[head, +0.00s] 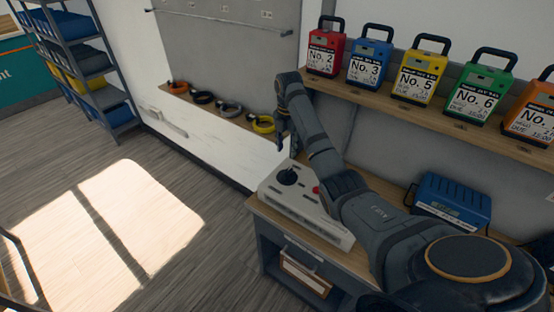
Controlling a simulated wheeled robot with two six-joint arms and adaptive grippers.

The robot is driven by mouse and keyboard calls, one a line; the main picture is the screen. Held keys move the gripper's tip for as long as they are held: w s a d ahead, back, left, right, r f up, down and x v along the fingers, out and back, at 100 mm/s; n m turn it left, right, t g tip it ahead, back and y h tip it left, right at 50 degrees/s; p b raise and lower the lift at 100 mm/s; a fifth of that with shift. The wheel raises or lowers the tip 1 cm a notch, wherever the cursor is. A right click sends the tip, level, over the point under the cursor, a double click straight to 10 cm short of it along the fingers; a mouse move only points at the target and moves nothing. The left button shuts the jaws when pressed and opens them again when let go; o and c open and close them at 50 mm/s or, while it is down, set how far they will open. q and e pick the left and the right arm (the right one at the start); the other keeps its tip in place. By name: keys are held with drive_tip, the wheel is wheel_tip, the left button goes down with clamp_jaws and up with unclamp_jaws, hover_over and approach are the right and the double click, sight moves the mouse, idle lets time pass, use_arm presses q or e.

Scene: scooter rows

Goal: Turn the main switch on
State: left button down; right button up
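A white switch box (318,222) sits on the wooden top of a grey cabinet. On its upper face are a round black knob (287,177) and a small red button (316,190). Which way the knob is turned is too small to tell. My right arm comes in from the lower right and passes over the right part of the box, hiding some of it. My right gripper (281,146) hangs in the picture just above the knob, with its fingers downward. Contact with the knob does not show, and the finger gap is too small to read. My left gripper is not in view.
Numbered battery-like packs, among them a red one (326,48) and a yellow one (420,72), stand on a shelf above. A low ledge holds several coloured rings (264,125). A blue case (452,200) lies right of my arm. The floor (90,180) at left is clear.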

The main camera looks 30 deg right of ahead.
sight(287, 171)
drive_tip(key=shift+s+f, duration=0.9)
drive_tip(key=shift+f, duration=0.1)
drive_tip(key=f, duration=0.2)
drive_tip(key=f+p, duration=0.1)
drive_tip(key=f, duration=0.1)
drive_tip(key=shift+w, duration=0.3)
wheel_tip(287, 171, down, 3)
drive_tip(key=shift+f, duration=0.35)
drive_tip(key=shift+c, duration=0.3)
drive_tip(key=c, duration=0.5)
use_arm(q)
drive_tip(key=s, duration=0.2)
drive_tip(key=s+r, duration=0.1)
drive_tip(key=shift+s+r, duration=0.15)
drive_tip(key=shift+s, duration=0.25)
use_arm(e)
clamp_jaws()
